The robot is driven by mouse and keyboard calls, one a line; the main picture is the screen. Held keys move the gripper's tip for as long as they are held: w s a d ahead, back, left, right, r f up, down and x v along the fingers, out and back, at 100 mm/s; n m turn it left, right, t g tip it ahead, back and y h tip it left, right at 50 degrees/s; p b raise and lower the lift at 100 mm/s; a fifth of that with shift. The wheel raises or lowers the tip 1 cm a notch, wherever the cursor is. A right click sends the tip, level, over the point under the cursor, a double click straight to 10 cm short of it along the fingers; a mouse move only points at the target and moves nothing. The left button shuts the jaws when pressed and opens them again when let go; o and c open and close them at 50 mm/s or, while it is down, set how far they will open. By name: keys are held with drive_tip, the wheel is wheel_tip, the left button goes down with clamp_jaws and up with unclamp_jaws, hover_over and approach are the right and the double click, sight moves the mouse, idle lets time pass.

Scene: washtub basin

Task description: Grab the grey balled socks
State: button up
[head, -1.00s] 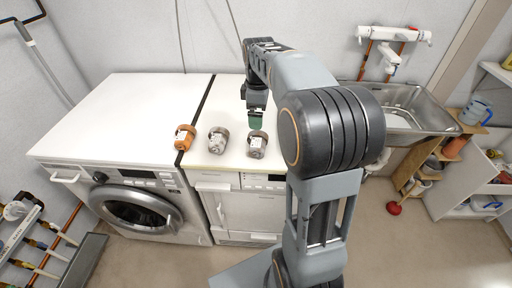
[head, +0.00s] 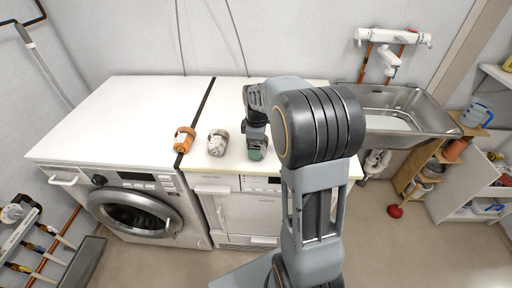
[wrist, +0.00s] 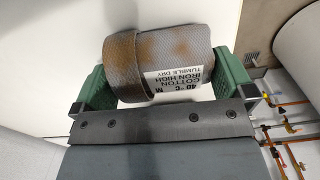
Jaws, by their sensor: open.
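The grey balled socks (wrist: 160,55) fill the space between the green fingers of my gripper (wrist: 167,78) in the wrist view. They are a ribbed grey roll with rust-brown patches, a folded cuff at the left end and a white printed care label. The fingers stand at both ends of the roll, very near it; I cannot tell whether they touch. My gripper is open. In the head view my gripper (head: 257,150) is low over the front of the right white machine top and hides these socks.
A mottled grey-white roll (head: 218,142) lies just left of my gripper, and an orange-brown roll (head: 184,140) farther left near the gap between the machines. The white top (head: 130,105) is otherwise clear. A metal sink (head: 410,108) stands at the right.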

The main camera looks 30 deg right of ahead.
drive_tip(key=shift+f, duration=0.3)
drive_tip(key=c, duration=0.6)
drive_tip(key=shift+o, duration=0.2)
drive_tip(key=shift+r, duration=0.1)
